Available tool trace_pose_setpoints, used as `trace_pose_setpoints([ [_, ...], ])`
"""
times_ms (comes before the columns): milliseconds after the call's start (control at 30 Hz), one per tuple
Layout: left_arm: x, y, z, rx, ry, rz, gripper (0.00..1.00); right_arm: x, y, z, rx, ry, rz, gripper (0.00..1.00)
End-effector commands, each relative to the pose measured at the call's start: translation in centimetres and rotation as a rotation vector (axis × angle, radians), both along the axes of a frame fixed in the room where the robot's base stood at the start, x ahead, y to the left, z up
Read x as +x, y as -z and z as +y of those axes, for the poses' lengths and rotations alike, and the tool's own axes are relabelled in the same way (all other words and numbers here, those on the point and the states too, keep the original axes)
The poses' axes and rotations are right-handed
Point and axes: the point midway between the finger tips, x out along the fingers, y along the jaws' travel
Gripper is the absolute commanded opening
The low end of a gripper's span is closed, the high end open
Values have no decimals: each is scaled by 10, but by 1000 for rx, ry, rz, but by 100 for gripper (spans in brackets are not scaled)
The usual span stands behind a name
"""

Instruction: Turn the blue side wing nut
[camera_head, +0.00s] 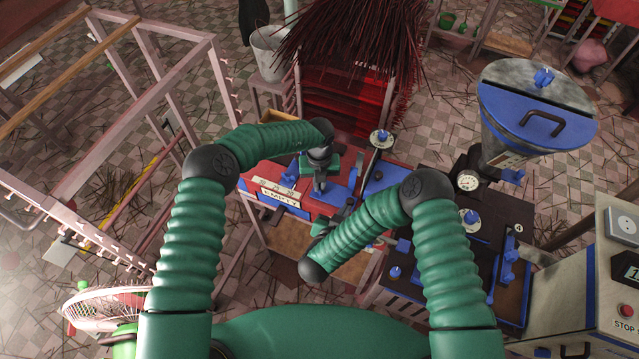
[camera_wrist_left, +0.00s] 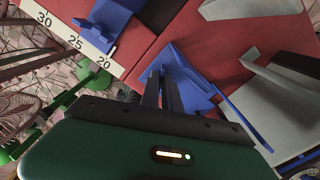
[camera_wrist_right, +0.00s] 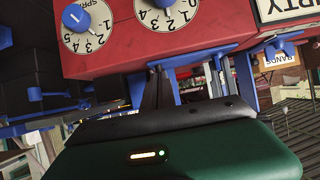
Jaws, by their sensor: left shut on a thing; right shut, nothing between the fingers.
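My left gripper (camera_head: 321,188) reaches down over the red machine top (camera_head: 322,207). In the left wrist view its fingers (camera_wrist_left: 163,85) are close together at a thin blue part (camera_wrist_left: 184,80) and appear shut on it; the exact grip is partly hidden. My right gripper (camera_head: 349,206) is at the machine's front right. In the right wrist view its fingers (camera_wrist_right: 158,88) are shut and empty, just below the red panel's edge, beside a blue bracket (camera_wrist_right: 220,58). I cannot tell for certain which blue part is the side wing nut.
A numbered scale (camera_wrist_left: 75,40) and another blue part (camera_wrist_left: 108,20) lie left of my left fingers. Two dials (camera_wrist_right: 88,22) sit on the red panel, by an EMPTY label (camera_wrist_right: 285,8). A blue-lidded hopper (camera_head: 530,110) and a dark table (camera_head: 460,275) stand to the right.

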Motion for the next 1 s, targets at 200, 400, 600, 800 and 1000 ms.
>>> trace_pose_setpoints([
  [200, 0, 0, 1, 1, 0, 0, 0, 0, 0, -1, 0, 1, 0, 0],
  [400, 0, 0, 1, 1, 23, 0, 0, 0, 0, -1, 0, 1, 0, 0],
  [600, 0, 0, 1, 0, 107, 1, 0, 0, 0, -1, -1, 2, 0, 0],
  [800, 0, 0, 1, 1, 259, 2, 0, 0, 0, -1, -1, 2, 0, 0],
  [1000, 0, 0, 1, 1, 446, 2, 0, 0, 0, -1, -1, 2, 0, 0],
])
